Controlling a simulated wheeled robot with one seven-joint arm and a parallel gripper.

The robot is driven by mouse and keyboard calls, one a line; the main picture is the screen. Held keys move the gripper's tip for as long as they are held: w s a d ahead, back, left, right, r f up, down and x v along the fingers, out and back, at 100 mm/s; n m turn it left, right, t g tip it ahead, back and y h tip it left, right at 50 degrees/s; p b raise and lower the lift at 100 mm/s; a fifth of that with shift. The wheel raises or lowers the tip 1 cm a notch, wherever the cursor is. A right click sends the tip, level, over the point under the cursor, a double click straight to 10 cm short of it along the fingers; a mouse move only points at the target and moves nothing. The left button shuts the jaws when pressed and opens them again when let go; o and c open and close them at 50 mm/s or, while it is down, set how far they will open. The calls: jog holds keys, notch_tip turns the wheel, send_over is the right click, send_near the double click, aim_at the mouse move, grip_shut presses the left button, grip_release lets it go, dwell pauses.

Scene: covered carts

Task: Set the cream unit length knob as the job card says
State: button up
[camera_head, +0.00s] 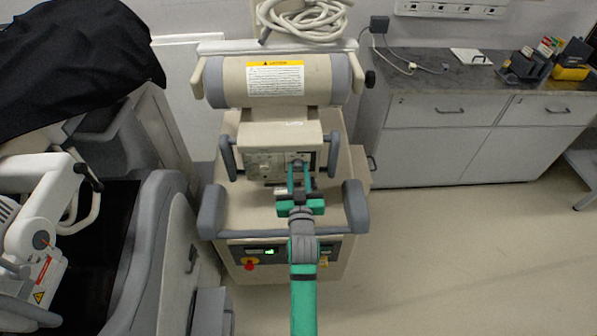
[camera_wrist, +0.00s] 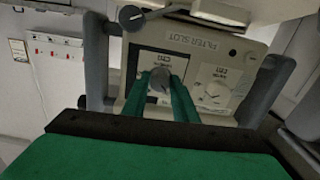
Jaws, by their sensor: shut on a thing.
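The cream unit (camera_head: 230,180) stands in the middle of the head view, with a control panel (camera_head: 262,166) on its upper front. In the wrist view the panel (camera_wrist: 200,62) carries a grey round knob (camera_wrist: 160,80) between my fingertips and a white dial knob (camera_wrist: 214,91) to its right. A dark knob (camera_wrist: 131,17) sits above left, near the words "FILTER SLOT". My gripper (camera_head: 301,170) is shut on the grey knob; it also shows in the wrist view (camera_wrist: 160,86). I cannot read the scale around the held knob. I cannot make out a job card.
Grey handles (camera_wrist: 266,88) flank the panel closely on both sides. A lower panel has a red button (camera_head: 249,264). A second machine (camera_head: 150,230) under a black cover (camera_head: 75,60) stands at left. A bench (camera_head: 440,130) stands at right; the floor (camera_head: 450,250) before it is clear.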

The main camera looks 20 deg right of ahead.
jog(key=shift+m, duration=1.6)
jog(key=o, duration=1)
jog(key=shift+o, duration=0.2)
jog(key=v, duration=1)
jog(key=shift+s, duration=0.4)
jog(key=shift+a, duration=0.1)
